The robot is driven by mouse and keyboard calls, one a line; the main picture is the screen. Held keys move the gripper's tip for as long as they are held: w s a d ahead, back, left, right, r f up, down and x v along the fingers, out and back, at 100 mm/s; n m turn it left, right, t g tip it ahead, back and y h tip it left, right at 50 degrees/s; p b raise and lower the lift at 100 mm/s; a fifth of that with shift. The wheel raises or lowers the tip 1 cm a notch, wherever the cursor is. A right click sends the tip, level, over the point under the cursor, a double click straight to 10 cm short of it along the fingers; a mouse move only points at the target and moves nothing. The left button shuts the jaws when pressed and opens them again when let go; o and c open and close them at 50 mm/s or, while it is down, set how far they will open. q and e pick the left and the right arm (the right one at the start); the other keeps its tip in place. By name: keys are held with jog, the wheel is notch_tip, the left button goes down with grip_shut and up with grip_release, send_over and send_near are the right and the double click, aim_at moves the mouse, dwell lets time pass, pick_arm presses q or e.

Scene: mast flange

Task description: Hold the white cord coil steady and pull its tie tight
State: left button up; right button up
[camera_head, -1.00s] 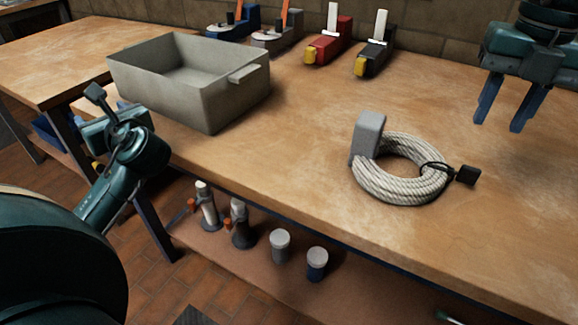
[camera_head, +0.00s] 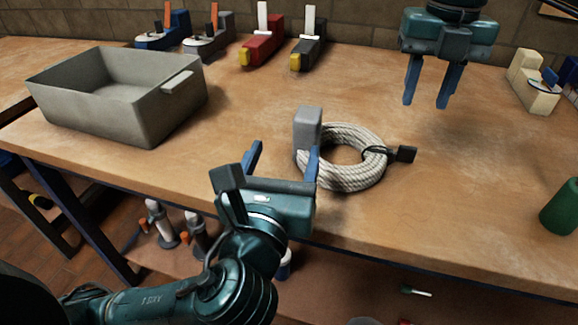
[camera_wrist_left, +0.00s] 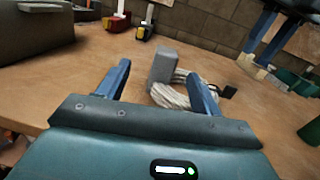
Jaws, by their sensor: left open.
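The white cord coil (camera_head: 352,178) lies flat on the wooden bench. A grey block (camera_head: 307,130) stands upright at the coil's left side; it also shows in the left wrist view (camera_wrist_left: 163,65). A black tie (camera_head: 375,152) wraps the coil's right side and ends in a black square tab (camera_head: 405,154). My left gripper (camera_head: 283,155) is open and empty, in front of and to the left of the block and coil. In the left wrist view the block and coil (camera_wrist_left: 172,95) show between and beyond its fingers. My right gripper (camera_head: 427,88) hangs open and empty above the bench, behind the tie.
A grey bin (camera_head: 120,110) stands on the bench at the left. Several clamp-like tools, one of them red (camera_head: 262,45), line the back wall. A green cylinder (camera_head: 561,208) and cream blocks (camera_head: 530,85) are at the right. The bench between bin and coil is clear.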

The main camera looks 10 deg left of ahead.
aim_at(305, 127)
pick_arm(q)
jog(key=shift+s+d+f+m+h, duration=0.25)
jog(key=shift+s+d+m+h, duration=0.05)
jog(key=shift+d, duration=0.2)
jog(key=shift+d+f+g, duration=0.1)
jog(key=shift+d+g, duration=0.05)
jog(key=shift+g, duration=0.15)
jog(key=w, duration=1.3)
jog(key=shift+s, duration=0.1)
jog(key=c, duration=1.2)
pick_arm(e)
jog(key=shift+c, duration=0.6)
